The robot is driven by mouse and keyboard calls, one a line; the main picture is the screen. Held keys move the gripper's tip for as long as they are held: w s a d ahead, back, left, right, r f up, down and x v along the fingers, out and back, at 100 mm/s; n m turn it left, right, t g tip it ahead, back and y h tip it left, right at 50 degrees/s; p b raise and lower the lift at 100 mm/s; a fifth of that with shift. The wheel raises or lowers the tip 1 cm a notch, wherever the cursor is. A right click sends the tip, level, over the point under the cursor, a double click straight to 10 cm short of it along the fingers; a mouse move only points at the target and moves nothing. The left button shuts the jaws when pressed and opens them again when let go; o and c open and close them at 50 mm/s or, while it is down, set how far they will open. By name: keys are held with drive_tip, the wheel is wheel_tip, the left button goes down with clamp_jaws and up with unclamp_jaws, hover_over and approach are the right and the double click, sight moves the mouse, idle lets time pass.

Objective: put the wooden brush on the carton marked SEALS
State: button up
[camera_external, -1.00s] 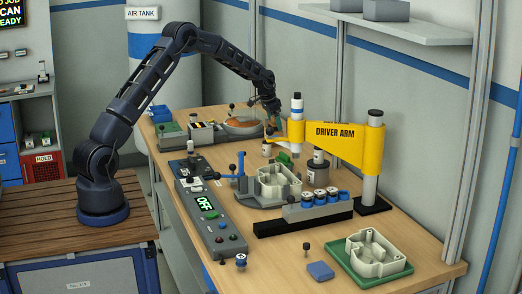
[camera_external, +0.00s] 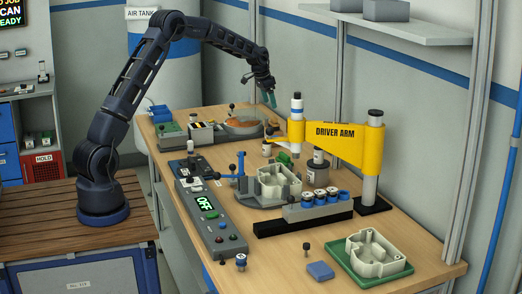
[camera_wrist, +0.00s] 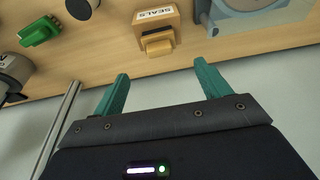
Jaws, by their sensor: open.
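In the wrist view the tan carton marked SEALS (camera_wrist: 155,17) stands on the bench at top centre, its white label readable. A small wooden block-like piece (camera_wrist: 158,46) shows at the carton's near side. It may be the wooden brush, but I cannot tell whether it rests on the carton or beside it. My gripper (camera_wrist: 160,72) has its two green fingers spread apart, with nothing between them. In the external view my gripper (camera_external: 270,99) hangs above the far end of the bench, clear of the things below. The carton is hard to make out there.
The yellow DRIVER ARM (camera_external: 340,138) crosses to the right of my gripper. A green block (camera_wrist: 39,31) and dark cylinders lie left of the carton in the wrist view.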

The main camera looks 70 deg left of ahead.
drive_tip(key=s+d+r, duration=2)
drive_tip(key=s+d, duration=0.1)
drive_tip(key=d, duration=0.3)
drive_tip(key=s+d+r+t, duration=0.1)
drive_tip(key=s+d, duration=0.3)
drive_tip(key=s, duration=0.4)
drive_tip(key=s+d, duration=0.4)
drive_tip(key=s, duration=0.4)
drive_tip(key=s+d+f, duration=0.2)
drive_tip(key=s+f, duration=0.1)
drive_tip(key=s, duration=0.6)
drive_tip(key=s+d+f, duration=0.2)
drive_tip(key=s+d, duration=0.1)
drive_tip(key=s, duration=0.5)
drive_tip(key=shift+s+f, duration=0.4)
